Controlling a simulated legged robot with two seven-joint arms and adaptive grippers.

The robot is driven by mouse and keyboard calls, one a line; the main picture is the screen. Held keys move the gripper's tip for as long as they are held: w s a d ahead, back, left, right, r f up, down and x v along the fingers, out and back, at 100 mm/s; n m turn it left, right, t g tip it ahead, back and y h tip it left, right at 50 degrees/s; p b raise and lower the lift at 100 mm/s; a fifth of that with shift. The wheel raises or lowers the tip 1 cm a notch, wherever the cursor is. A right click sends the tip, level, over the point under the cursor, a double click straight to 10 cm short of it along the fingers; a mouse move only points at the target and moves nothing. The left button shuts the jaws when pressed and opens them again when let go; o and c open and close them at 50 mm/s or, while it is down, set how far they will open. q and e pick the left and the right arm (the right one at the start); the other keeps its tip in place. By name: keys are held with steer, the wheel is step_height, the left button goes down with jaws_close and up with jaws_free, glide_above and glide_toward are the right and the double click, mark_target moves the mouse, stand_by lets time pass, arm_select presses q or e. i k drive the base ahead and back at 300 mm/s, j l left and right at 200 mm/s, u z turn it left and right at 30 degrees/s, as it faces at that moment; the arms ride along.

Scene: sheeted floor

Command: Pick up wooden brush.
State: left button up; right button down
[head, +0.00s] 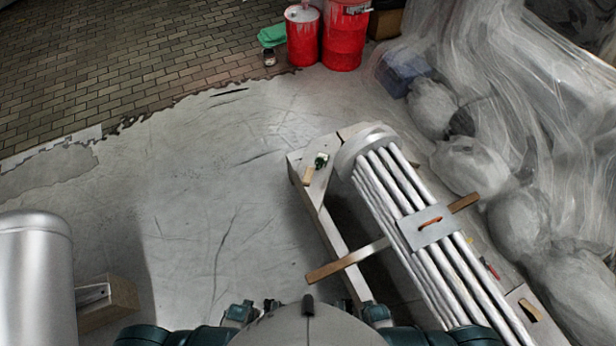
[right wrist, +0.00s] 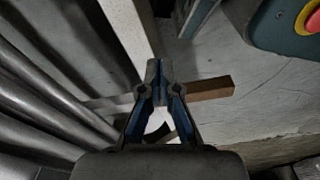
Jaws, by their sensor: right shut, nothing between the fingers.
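I cannot pick out the wooden brush with certainty. A small brown wooden piece (head: 307,176) lies at the far left corner of the pipe stand, beside a small green and white item (head: 321,160). A brown elongated piece (head: 531,310) shows at the near right end of the stand; it is too small to identify. My right gripper (right wrist: 158,72) is shut and empty, with its fingertips together. In the right wrist view a wooden bar end (right wrist: 210,88) shows behind the fingertips; I cannot tell the gap. My left gripper is not seen.
A wooden bar end (head: 325,272) juts out left. A metal tank (head: 35,270) stands at left. The floor (head: 210,190) between is clear.

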mark_target(308, 175)
steer(key=k, duration=0.5)
steer(key=j+z, duration=0.1)
steer(key=z, duration=1.4)
steer(key=i+j, duration=0.1)
steer(key=j, duration=0.55)
steer(key=i+j, duration=0.15)
steer(key=j, duration=0.5)
steer(key=i+j+z, duration=0.1)
steer(key=j, duration=0.55)
steer(key=i+j, duration=0.1)
steer(key=j, duration=0.55)
